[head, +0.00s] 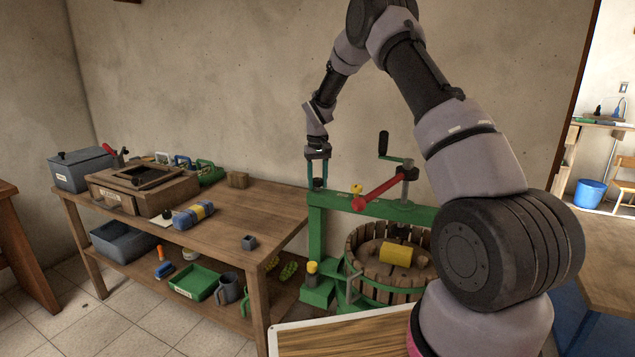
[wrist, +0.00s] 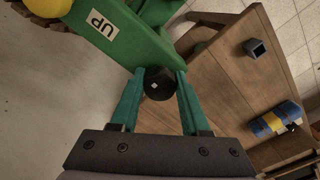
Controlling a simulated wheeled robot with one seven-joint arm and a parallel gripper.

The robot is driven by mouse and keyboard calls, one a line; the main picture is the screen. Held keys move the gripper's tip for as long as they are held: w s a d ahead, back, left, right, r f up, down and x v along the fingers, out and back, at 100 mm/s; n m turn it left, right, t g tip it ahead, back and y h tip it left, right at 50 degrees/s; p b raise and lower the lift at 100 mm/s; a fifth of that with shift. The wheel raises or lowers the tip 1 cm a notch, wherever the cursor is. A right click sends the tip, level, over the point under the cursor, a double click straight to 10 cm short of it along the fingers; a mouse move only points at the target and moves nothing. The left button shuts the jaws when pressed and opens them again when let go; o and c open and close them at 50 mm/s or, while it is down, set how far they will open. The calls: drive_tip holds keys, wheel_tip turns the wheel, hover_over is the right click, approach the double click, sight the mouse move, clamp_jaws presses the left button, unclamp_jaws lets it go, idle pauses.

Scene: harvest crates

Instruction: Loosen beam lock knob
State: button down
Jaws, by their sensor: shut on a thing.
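The beam lock knob (wrist: 158,84) is a round black knob with a small pale square mark on its top. It sits at the end of the green press beam (head: 385,207), above the left green post; the beam also shows in the wrist view (wrist: 121,32) with an "UP" label. My gripper (wrist: 158,92) points down at it, with its two teal fingers on either side, shut on the knob. In the head view, my gripper (head: 318,180) is above the beam's left end and the knob shows small and dark between the fingers.
A red lever (head: 376,190) and a black-handled crank (head: 384,146) rise from the beam. Below stands a slatted wooden basket (head: 360,283) with a yellow cylinder (head: 396,254). Left is a wooden workbench (head: 250,207) with a small dark block (head: 249,242) and a blue-yellow roll (head: 193,214).

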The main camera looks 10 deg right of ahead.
sight(318, 179)
drive_tip(key=shift+f, duration=0.1)
idle(0.3)
drive_tip(key=shift+c, duration=1.9)
unclamp_jaws()
wheel_tip(318, 179, up, 11)
drive_tip(key=shift+f, duration=0.2)
drive_tip(key=shift+r, duration=0.1)
